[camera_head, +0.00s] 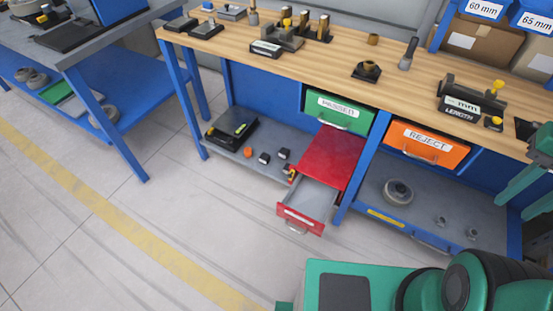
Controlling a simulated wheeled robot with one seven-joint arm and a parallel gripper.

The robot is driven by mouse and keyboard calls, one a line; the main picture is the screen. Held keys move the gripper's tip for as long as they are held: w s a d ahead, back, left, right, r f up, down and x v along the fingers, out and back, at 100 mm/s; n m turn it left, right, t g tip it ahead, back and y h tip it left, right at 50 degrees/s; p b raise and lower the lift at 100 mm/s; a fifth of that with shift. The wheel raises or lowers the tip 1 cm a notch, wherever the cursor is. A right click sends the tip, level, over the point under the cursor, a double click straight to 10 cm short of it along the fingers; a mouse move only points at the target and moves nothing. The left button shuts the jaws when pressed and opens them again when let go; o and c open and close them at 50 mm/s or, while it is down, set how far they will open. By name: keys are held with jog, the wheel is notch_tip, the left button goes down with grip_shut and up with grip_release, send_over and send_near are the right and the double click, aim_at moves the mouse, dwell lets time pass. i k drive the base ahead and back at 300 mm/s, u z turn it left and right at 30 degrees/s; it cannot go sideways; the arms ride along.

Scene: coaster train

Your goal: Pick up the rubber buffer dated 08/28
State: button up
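Several small dark and orange pieces lie on the grey lower shelf left of the open red drawer (301,218). They include an orange piece (248,152), a black piece (264,158) and another black piece (284,153). Another small orange-and-dark piece (291,174) is close to the drawer's left side. Any of them may be rubber buffers, but no date is legible, so I cannot tell which is dated 08/28. Green parts cut off at the right edge may belong to my gripper (522,190); its fingertips and opening are unclear. They are well away from these pieces.
A black tray (231,133) stands on the lower shelf at left. Above are a green PASSED bin (338,110) and an orange REJECT bin (428,143). The wooden benchtop (335,72) holds gauges and tools. A grey ring part (398,192) lies lower right. Floor in front is clear.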

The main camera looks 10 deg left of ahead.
aim_at(285, 153)
jog(key=u, duration=0.45)
jog(key=k, duration=1.1)
jog(key=u, duration=0.7)
jog(key=i, duration=2.3)
jog(key=u, duration=0.2)
